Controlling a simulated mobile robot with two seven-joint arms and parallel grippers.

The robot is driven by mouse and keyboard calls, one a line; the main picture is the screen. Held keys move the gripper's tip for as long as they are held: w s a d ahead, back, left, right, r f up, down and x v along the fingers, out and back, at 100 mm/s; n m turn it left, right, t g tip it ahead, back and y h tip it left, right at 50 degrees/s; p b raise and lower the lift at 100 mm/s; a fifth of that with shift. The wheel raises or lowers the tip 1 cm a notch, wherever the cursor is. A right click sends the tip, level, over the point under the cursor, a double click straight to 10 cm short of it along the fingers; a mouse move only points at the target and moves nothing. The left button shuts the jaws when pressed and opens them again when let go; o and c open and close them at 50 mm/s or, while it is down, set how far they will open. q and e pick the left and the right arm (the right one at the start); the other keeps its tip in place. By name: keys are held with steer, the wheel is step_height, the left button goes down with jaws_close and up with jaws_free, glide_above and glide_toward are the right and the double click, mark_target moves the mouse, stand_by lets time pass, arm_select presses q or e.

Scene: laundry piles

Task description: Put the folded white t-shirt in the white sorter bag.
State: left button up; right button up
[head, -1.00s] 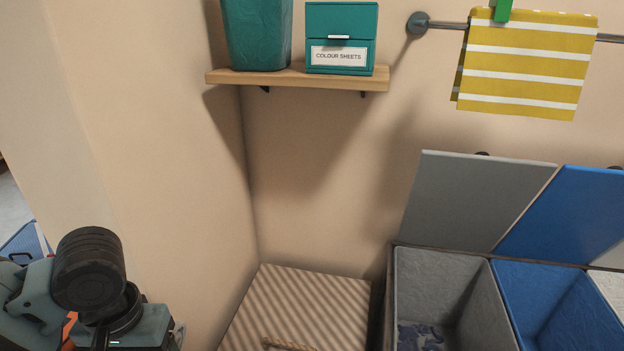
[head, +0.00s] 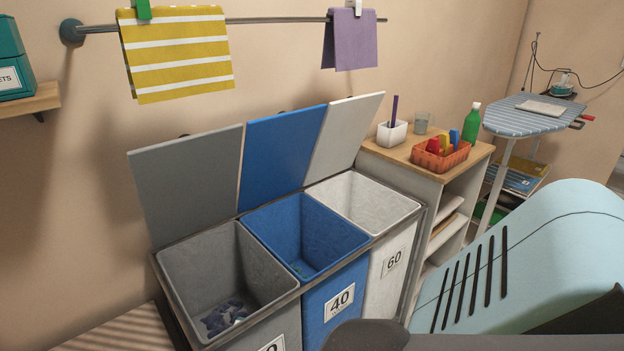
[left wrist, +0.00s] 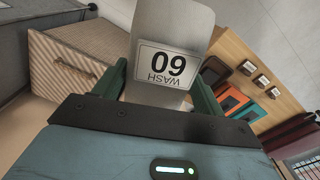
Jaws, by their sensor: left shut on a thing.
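The white sorter bag (head: 378,285) stands at the right end of the sorter in the head view, labelled 60. Its pale lid (head: 345,130) is up and its mouth is open. My right gripper is not in view.
The blue bag (head: 335,300) and the grey bag (head: 185,325), with dark cloth inside, stand left of the white bag, lids raised. A low shelf unit (head: 455,165) with an orange basket (head: 440,160) is to its right. A yellow striped towel (head: 180,50) hangs above.

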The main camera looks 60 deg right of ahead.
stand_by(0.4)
arm_select(q)
steer(key=d, duration=1.4)
steer(key=shift+d, duration=0.2)
steer(key=shift+d, duration=0.1)
